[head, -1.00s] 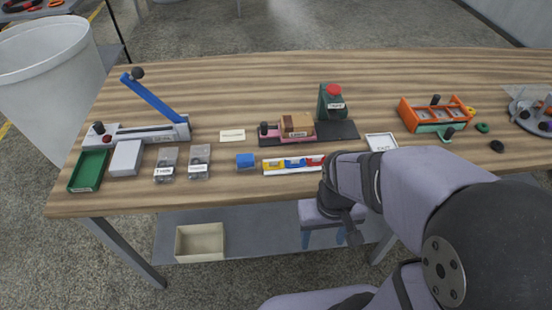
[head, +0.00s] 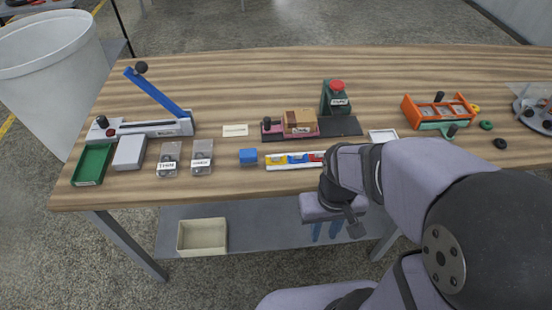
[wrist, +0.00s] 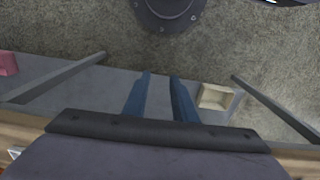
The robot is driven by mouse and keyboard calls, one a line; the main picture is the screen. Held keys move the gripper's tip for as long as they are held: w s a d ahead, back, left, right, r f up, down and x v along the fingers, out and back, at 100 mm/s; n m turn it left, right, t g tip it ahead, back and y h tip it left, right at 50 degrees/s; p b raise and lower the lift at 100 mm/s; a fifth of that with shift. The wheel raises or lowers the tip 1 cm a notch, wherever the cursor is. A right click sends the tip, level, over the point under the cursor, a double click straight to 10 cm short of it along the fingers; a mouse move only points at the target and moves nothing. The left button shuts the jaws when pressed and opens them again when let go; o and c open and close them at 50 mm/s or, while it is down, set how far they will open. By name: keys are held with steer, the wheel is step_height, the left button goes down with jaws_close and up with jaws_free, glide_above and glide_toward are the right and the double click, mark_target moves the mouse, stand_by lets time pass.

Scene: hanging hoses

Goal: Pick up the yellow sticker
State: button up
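A white strip (head: 295,166) lies near the table's front edge with yellow, blue and red patches in a row. The yellow sticker (head: 278,160) is its left patch; its details are too small to read. My gripper (head: 325,240) hangs in front of the table edge, right of the yellow patch and lower in the picture. Its two blue fingers point down, apart and empty. In the wrist view the fingers (wrist: 160,76) have a clear gap, with the grey lower shelf and floor behind them. My forearm hides the strip's right end. The sticker does not show in the wrist view.
A beige bin (head: 202,237) rests on the lower shelf.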

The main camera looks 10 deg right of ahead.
steer(key=w+a+r+n+h+p, duration=0.2)
steer(key=w+a+r+n+p, duration=0.2)
steer(key=w+r+n+p, duration=0.55)
steer(key=n+h+p, duration=0.3)
steer(key=n+p, duration=0.1)
steer(key=n, duration=0.4)
glide_toward(276, 157)
steer(key=shift+y, duration=0.3)
steer(key=shift+d+p+x, duration=0.1)
steer(key=shift+p+x, duration=0.55)
steer(key=shift+x, duration=1.4)
steer(key=shift+d+p+x, duration=0.15)
steer(key=shift+p+x, duration=0.45)
steer(key=shift+x, duration=1.4)
jaws_close()
